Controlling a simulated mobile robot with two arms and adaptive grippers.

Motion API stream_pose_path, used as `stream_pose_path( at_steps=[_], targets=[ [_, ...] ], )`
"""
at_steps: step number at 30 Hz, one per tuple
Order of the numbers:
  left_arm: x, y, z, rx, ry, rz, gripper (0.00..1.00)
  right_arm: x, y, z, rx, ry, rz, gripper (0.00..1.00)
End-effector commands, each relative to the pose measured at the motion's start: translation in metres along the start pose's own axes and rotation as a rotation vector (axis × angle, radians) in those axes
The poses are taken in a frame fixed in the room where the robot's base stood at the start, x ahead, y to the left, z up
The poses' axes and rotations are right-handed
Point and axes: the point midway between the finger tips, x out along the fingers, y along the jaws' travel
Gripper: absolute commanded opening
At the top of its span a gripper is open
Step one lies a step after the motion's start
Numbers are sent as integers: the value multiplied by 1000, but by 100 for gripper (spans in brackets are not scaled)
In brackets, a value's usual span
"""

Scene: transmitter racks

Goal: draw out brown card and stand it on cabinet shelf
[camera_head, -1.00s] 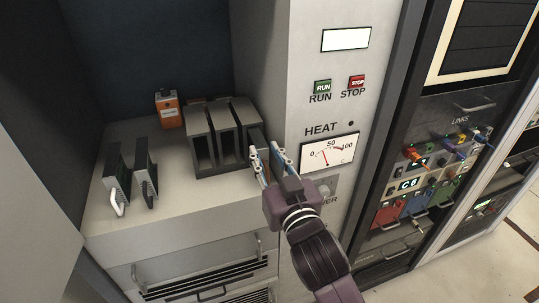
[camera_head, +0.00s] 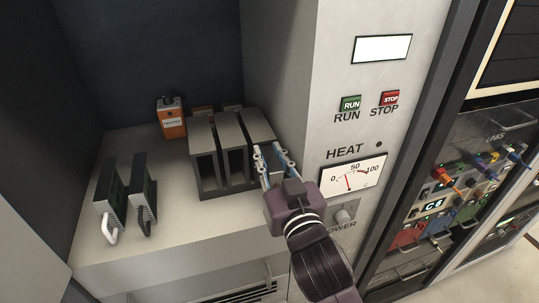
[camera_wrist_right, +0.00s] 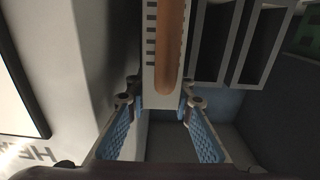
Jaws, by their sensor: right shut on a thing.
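A grey card rack (camera_head: 207,160) with upright slots stands on the cabinet shelf (camera_head: 165,215). My right gripper (camera_head: 271,165) is at the rack's right end, its fingers reaching to the rightmost slot. In the right wrist view, the brown card (camera_wrist_right: 172,45) shows a rounded brown handle on a pale front with dark ticks. My right gripper (camera_wrist_right: 160,102) is closed on its lower end, blue pads on both sides. The card's inner part is hidden, and I cannot tell how deep it sits. My left gripper is not in view.
Two dark cards stand upright at the shelf's left, one with a white handle (camera_head: 108,228) and one with a dark handle (camera_head: 147,222). An orange box (camera_head: 171,122) stands behind. A cabinet wall with a heat meter (camera_head: 353,175) is close on the right.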

Motion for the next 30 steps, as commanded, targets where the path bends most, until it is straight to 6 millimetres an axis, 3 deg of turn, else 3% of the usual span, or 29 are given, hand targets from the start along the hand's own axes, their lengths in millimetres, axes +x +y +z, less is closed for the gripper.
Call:
stream_pose_path(
  at_steps=[5,13,30],
  targets=[
    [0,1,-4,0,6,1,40,0,0,0,0,0,0,0],
    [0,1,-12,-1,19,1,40,-2,0,1,-1,-2,0,0],
    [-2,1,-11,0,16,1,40,-20,0,1,-2,-2,0,0]
  ],
)
